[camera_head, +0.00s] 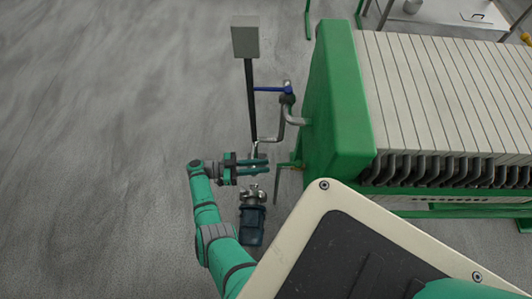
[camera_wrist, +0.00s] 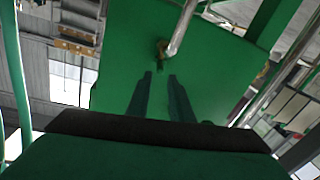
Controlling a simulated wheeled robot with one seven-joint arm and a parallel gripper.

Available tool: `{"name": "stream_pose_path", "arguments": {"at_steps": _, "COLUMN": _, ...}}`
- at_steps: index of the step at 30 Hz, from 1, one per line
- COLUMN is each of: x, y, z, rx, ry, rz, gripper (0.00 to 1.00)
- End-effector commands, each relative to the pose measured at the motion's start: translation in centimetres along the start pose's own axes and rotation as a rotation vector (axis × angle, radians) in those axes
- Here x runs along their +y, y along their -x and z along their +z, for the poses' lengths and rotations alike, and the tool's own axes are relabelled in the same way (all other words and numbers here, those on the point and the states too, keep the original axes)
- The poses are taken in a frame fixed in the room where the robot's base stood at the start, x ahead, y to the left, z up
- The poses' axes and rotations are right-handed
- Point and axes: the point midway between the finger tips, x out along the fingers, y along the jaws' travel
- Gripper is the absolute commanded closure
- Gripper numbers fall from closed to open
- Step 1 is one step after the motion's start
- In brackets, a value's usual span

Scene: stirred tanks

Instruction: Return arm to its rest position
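My gripper (camera_head: 267,165) is in the middle of the head view, on my teal arm (camera_head: 205,215), which reaches up from the bottom. Its fingers point right, toward the green end of a large plate press (camera_head: 340,95). In the wrist view my gripper (camera_wrist: 160,77) shows two dark green fingers with a gap between them. Nothing is held between them. Beyond the fingers is a green panel (camera_wrist: 115,75) with a grey pipe (camera_wrist: 183,28) in front of it.
A bent grey pipe with a blue-handled valve (camera_head: 272,89) is just above my gripper. A grey box (camera_head: 245,37) stands on a dark post. A dark motor-like unit (camera_head: 252,222) is just below the gripper. The floor at left is clear.

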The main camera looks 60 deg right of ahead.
Motion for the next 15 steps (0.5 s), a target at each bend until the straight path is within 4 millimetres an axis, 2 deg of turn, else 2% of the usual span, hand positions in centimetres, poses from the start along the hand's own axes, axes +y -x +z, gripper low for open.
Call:
{"name": "stream_pose_path", "arguments": {"at_steps": 6, "x": 0.5, "y": 0.98, "z": 0.13, "rx": 0.0, "ry": 0.0, "rz": 0.001, "gripper": 0.8}}
{"name": "stream_pose_path", "arguments": {"at_steps": 15, "x": 0.53, "y": 1.1, "z": 0.13, "rx": 0.001, "ry": 0.0, "rz": 0.0, "gripper": 0.8}}
